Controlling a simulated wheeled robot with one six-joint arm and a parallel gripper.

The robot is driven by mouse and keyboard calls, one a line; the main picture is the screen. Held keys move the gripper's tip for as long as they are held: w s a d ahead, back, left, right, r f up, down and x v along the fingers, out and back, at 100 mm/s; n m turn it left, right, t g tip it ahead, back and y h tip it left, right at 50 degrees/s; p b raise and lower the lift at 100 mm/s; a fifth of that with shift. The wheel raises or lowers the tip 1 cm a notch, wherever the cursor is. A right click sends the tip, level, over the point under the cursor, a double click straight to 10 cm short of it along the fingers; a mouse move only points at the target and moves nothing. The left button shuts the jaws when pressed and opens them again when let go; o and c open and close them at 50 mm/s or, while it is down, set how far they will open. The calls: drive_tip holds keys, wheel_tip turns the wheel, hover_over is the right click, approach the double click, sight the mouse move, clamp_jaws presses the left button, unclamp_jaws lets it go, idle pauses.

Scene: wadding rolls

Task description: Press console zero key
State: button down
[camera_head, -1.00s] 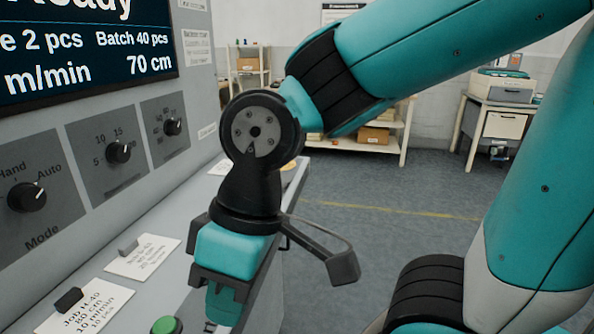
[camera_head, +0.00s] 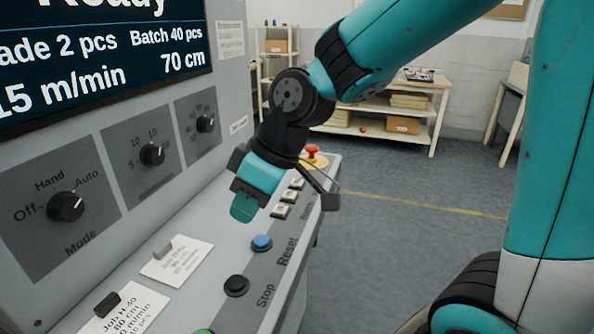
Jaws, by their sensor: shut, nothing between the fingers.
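The grey console (camera_head: 210,300) runs along the left with a sloped panel. My gripper (camera_head: 244,208) is shut and empty, pointing down above the panel, just left of the nearest key in the picture. It seems apart from the panel, and may hide part of it. The display (camera_head: 100,60) reads "Made 2 pcs", "Batch 40 pcs", "15 m/min" and "70 cm", with the top line cut off.
A blue Reset button (camera_head: 262,242) and a black Stop button (camera_head: 236,285) are nearer. A red emergency button (camera_head: 312,151) is beyond the keys. Knobs, including Mode (camera_head: 66,206), line the upright face. Job cards (camera_head: 177,261) lie on the panel. Floor is open right.

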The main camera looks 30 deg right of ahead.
drive_tip(key=w+d+r+n+t+p, duration=0.15)
drive_tip(key=w+d+p, duration=0.25)
drive_tip(key=w+d, duration=0.5)
drive_tip(key=n+t+h+p, duration=0.2)
drive_tip(key=n+t+p, duration=0.1)
drive_tip(key=t+p, duration=0.2)
hover_over(297, 182)
wheel_tip(297, 182, down, 4)
drive_tip(key=shift+r+m+b, duration=0.1)
drive_tip(key=shift+m+b, duration=0.15)
drive_tip(key=shift+b, duration=0.05)
wheel_tip(297, 182, down, 8)
drive_tip(key=b, duration=0.4)
drive_tip(key=shift+a+r, duration=0.1)
drive_tip(key=shift+f+b, duration=0.5)
drive_tip(key=shift+f, duration=0.1)
drive_tip(key=shift+f+b, duration=0.35)
drive_tip(key=shift+b, duration=0.3)
